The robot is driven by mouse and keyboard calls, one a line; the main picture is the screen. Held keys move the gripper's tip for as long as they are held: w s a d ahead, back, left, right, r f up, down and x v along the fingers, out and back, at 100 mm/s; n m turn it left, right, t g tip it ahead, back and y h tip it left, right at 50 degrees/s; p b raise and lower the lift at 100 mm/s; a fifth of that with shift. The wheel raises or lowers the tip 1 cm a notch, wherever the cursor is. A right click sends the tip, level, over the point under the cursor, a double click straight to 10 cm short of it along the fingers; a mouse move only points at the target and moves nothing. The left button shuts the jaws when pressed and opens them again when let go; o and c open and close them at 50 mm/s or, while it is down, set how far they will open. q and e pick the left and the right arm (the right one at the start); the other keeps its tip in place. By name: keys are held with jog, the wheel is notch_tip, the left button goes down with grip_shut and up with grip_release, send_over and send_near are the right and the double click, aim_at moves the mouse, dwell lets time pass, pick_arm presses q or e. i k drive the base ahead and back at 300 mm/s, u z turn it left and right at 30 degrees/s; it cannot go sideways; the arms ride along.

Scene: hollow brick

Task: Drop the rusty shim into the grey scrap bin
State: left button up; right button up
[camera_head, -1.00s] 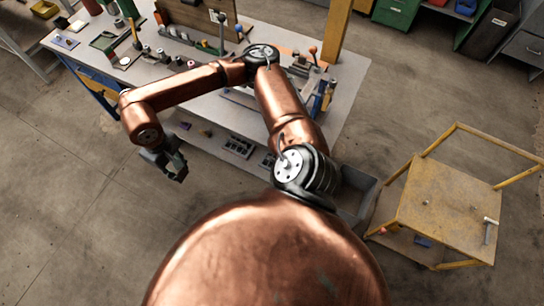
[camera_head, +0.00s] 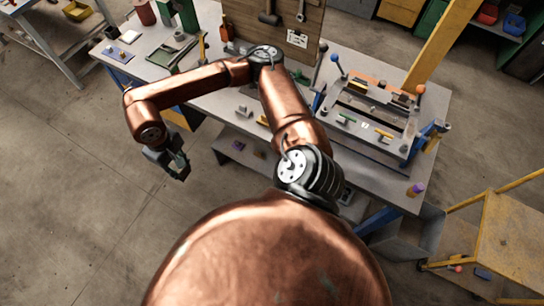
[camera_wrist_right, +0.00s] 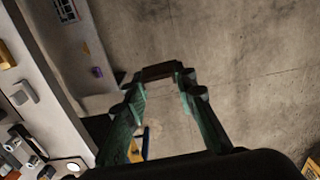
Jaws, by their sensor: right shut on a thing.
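My right gripper (camera_head: 182,168) hangs low at the left of the head view, off the front edge of the workbench. In the right wrist view its two green fingers (camera_wrist_right: 160,80) are closed on the rusty shim (camera_wrist_right: 158,71), a small brown piece held across the tips above the floor. In the head view the shim is too small to make out. The grey scrap bin (camera_head: 408,238) stands on the floor at the lower right, by the bench's right end, well apart from the gripper. Its inside is partly hidden. My left gripper is not in view.
The workbench (camera_head: 432,148) carries a fixture with coloured handles, tools and small parts, and has a lower shelf (camera_head: 235,150). A yellow-framed cart (camera_head: 510,240) stands right of the bin. Open concrete floor (camera_head: 80,200) lies at the left.

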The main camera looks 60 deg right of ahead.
aim_at(403, 229)
jog(key=i, duration=0.5)
jog(key=z, duration=4.6)
jog(key=i, duration=0.5)
jog(key=k, duration=0.5)
jog(key=z, duration=1)
jog(key=i, duration=0.95)
jog(key=u, duration=0.2)
